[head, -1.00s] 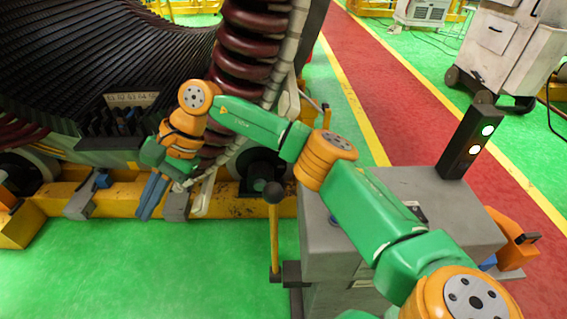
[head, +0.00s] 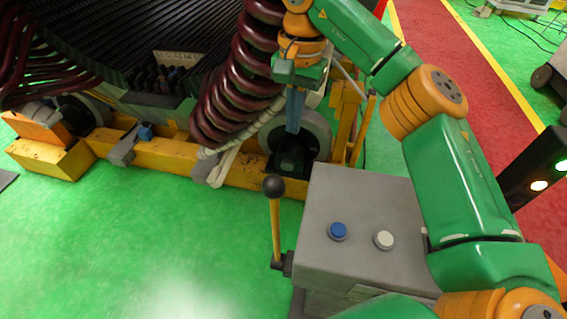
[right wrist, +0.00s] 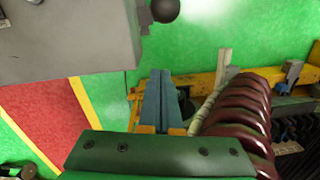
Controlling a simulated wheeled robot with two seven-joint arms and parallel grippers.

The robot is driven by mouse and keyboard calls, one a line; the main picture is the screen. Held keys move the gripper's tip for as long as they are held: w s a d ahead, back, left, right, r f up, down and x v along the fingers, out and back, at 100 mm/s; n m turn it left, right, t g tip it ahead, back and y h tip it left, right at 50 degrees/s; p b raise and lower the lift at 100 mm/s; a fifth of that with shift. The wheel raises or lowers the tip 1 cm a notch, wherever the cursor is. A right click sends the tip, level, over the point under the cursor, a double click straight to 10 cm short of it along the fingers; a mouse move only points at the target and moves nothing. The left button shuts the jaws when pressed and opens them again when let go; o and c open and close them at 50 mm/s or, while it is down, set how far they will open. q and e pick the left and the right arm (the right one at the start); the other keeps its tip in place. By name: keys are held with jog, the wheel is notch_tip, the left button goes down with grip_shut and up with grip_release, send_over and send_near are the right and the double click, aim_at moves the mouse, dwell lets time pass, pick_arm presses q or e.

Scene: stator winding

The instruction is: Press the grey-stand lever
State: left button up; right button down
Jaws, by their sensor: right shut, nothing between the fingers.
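The grey stand (head: 330,200) is at the lower middle of the head view, with a blue button (head: 338,231) and a white button (head: 383,239) on top. Its lever (head: 275,225) stands upright at the left side, a yellow rod with a black ball on top. My right gripper (head: 293,125) is shut and empty, pointing down beyond the stand, above and apart from the lever ball. In the right wrist view, the blue fingers (right wrist: 158,82) are together, and the black lever ball (right wrist: 165,9) shows at the top beside the stand (right wrist: 70,35). My left gripper is not in view.
The large stator (head: 110,40) with dark red coils (head: 235,100) stands behind, on a yellow base frame (head: 165,160), close to my right gripper. A light post (head: 530,170) is at the right. Green floor left of the lever is clear.

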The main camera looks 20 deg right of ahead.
jog(key=s+a+f, duration=0.3)
jog(key=f, duration=0.5)
jog(key=shift+a, duration=0.2)
jog(key=shift+w, duration=0.1)
